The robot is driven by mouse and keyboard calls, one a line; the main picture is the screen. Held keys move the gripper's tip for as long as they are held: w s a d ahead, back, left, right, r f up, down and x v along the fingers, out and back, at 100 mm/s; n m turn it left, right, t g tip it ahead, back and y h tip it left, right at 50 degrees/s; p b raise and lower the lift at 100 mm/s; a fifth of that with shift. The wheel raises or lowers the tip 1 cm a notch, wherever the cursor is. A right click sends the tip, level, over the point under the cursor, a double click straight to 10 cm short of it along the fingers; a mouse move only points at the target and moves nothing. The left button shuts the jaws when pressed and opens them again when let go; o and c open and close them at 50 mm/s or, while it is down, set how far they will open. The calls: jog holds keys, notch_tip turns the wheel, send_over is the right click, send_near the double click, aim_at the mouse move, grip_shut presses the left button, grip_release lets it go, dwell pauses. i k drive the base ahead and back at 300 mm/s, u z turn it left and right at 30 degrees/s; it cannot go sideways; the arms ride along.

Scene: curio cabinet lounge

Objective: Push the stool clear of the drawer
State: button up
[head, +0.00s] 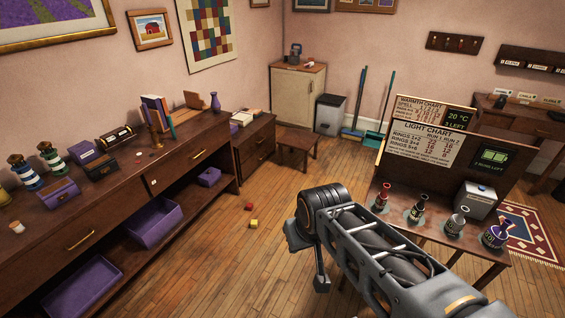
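A small dark wooden stool (298,144) stands upright on the floor near the back wall, in the head view. It is close in front of a low dark wooden drawer unit (257,150), whose drawer fronts face the stool; the drawers look shut. I cannot tell whether stool and unit touch. My arm reaches in from the lower right. Its dark end, with my gripper (318,270), hangs over the floor well nearer the camera than the stool. I cannot make out the fingers or anything held.
A long sideboard (120,200) with bottles, boxes and purple trays fills the left. Red and yellow blocks (253,222) lie on the floor. A table with flasks (453,222) and chart boards stands right. A bin (330,114) and brooms are behind. Floor between sideboard and table is mostly clear.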

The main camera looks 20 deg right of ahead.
aim_at(303, 140)
jog(key=z, duration=0.25)
jog(key=i, duration=2.6)
jog(key=z, duration=1.25)
jog(key=i, duration=2.2)
jog(key=u, duration=3.6)
